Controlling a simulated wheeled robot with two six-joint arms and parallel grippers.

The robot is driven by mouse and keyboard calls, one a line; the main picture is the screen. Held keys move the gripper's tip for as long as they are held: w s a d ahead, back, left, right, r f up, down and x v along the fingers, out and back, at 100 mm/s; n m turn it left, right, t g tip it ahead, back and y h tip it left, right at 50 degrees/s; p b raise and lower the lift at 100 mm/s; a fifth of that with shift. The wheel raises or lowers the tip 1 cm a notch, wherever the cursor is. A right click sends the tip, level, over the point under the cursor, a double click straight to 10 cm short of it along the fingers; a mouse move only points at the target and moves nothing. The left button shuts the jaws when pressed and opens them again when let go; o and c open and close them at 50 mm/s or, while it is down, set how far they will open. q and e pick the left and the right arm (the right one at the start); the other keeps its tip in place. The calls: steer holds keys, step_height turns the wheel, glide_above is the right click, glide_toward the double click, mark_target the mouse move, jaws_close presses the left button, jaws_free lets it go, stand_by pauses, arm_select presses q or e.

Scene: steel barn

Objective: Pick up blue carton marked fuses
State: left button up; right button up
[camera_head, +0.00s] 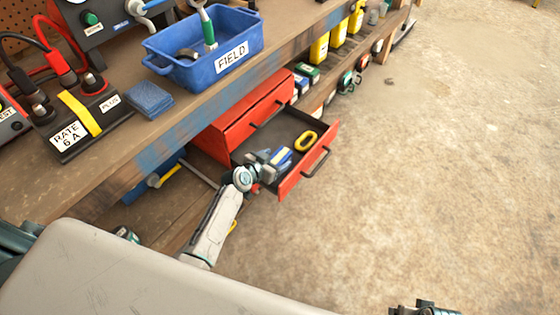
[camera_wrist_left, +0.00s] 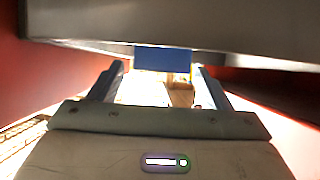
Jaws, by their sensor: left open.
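A blue carton (camera_head: 281,159) lies in the open red drawer, just ahead of my left gripper; no marking on it is readable. In the left wrist view a plain blue face of the carton (camera_wrist_left: 165,58) shows beyond and between the fingertips. My left gripper (camera_head: 268,163) reaches into the drawer from its near side. Its two fingers (camera_wrist_left: 160,76) are apart, with nothing clearly held between them. Whether they touch the carton cannot be told. A bit of my right arm's end (camera_head: 425,309) shows at the bottom edge, its fingers not visible.
The open red drawer (camera_head: 319,161) also holds a yellow ring (camera_head: 305,141). Its cabinet (camera_head: 240,125) stands under the workbench edge (camera_head: 165,150). A blue FIELD bin (camera_head: 205,55) is on the bench. Bare floor (camera_head: 450,150) lies to the right.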

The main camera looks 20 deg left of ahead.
arm_select(q)
steer(key=shift+w+d+f, duration=0.1)
steer(key=shift+w+f, duration=0.15)
steer(key=shift+w, duration=0.15)
steer(key=c, duration=1.1)
steer(key=shift+r, duration=0.1)
